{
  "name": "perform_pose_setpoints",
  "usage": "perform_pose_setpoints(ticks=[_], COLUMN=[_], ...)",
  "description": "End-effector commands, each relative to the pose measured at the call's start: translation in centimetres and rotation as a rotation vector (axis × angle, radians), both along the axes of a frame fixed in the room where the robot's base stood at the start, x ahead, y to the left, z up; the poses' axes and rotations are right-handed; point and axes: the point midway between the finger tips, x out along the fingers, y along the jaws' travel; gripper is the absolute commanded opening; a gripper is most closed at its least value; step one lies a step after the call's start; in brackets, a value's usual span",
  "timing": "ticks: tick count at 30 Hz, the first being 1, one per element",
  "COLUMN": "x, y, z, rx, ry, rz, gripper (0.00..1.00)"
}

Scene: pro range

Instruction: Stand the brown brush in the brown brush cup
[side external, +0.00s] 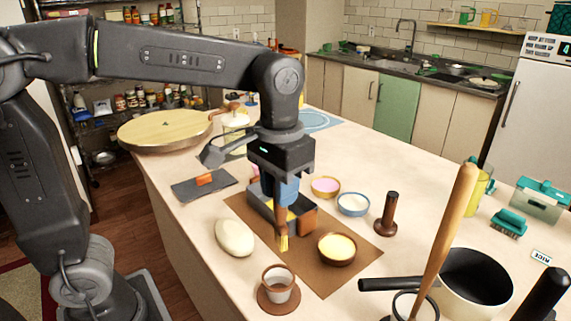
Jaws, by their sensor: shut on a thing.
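My gripper (281,200) is above the brown mat and shut on the brown brush (282,228). The brush hangs nearly upright with its yellow bristles pointing down, and its upper part is hidden by the gripper. The brown brush cup (278,284) has a brown rim and a paler body. It stands upright on a round brown base at the front of the counter, nearer the camera than the brush. The brush tip is apart from the cup in the picture; its exact height is hard to tell.
A dark grey box (305,216) stands behind the brush. A bowl of yellow stuff (337,248) is to the right and a pale dough lump (234,237) to the left. A brown upright tool (387,215) and a white pot (475,283) stand further right.

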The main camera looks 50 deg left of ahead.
Motion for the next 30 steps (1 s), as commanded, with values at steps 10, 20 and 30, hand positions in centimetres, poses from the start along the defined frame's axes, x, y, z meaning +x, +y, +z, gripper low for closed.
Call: perform_pose_setpoints(ticks=[10, 20, 30], x=[-1.3, -1.3, -1.3], y=[-0.8, -0.8, -0.8], z=[0.0, -0.8, -3.9], rx=[0.000, 0.001, 0.001], ry=[0.000, 0.001, 0.002], rz=[0.001, 0.000, 0.000], gripper=[0.00, 0.00, 0.00])
